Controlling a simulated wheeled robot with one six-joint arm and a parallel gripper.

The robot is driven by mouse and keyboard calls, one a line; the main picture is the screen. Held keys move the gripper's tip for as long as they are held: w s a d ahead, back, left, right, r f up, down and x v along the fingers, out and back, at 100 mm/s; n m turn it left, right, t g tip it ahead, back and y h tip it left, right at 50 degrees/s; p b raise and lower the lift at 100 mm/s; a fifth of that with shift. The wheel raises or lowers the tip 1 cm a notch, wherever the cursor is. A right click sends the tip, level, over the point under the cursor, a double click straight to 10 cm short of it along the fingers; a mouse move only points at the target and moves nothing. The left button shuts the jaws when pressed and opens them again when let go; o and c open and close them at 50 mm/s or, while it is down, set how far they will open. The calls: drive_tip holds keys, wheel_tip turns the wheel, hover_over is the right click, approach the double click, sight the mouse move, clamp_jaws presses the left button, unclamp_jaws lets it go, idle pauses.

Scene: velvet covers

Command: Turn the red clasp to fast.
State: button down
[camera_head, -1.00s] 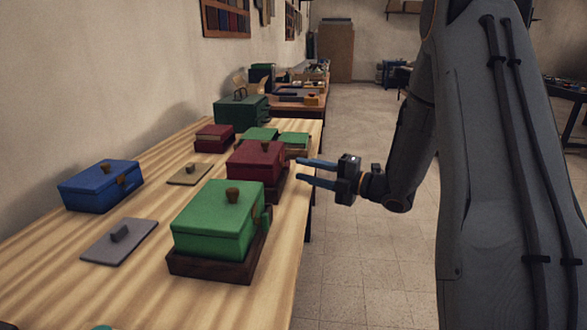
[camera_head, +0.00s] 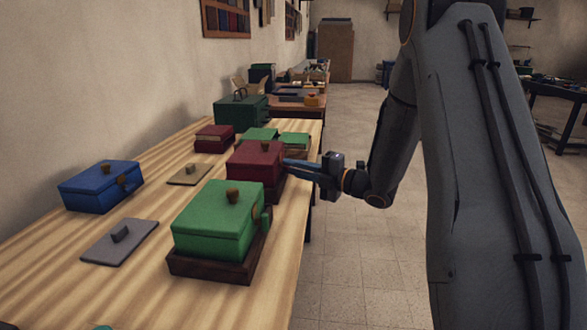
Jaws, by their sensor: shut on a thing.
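The red box (camera_head: 254,160) with a wooden knob on its lid stands on a dark base near the right edge of the wooden table. My gripper (camera_head: 287,166) reaches in from the right, with its blue fingers close together at the right side of the red box. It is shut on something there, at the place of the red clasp. The clasp itself is hidden by the fingers and too small to make out, so I cannot tell which way it is turned.
A green box (camera_head: 218,222) on a dark base stands in front, close to the red box. A dark green case (camera_head: 241,110) stands behind. The floor on the right is free.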

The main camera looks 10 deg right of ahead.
drive_tip(key=shift+r+p, duration=0.1)
drive_tip(key=shift+p, duration=0.3)
drive_tip(key=m+p, duration=0.1)
drive_tip(key=m+g+p, duration=0.1)
drive_tip(key=p, duration=0.1)
drive_tip(key=m+p, duration=0.1)
drive_tip(key=shift+r+m+g+h, duration=0.25)
drive_tip(key=shift+m+g+h, duration=0.05)
drive_tip(key=shift+h, duration=0.1)
drive_tip(key=m+g+p, duration=0.2)
drive_tip(key=m+p, duration=0.2)
drive_tip(key=p, duration=0.2)
drive_tip(key=shift+w+r, duration=0.1)
drive_tip(key=shift+r, duration=0.05)
drive_tip(key=m+g+p, duration=0.2)
drive_tip(key=m+p, duration=0.1)
drive_tip(key=shift+w+d, duration=0.1)
drive_tip(key=shift+w, duration=0.05)
drive_tip(key=shift+w+m+g+y+p, duration=0.1)
drive_tip(key=shift+m+g+y+p, duration=0.2)
drive_tip(key=shift+m+g+p, duration=0.7)
drive_tip(key=shift+m+b, duration=0.3)
drive_tip(key=shift+m, duration=0.2)
drive_tip(key=c, duration=1.8)
unclamp_jaws()
drive_tip(key=shift+d, duration=0.1)
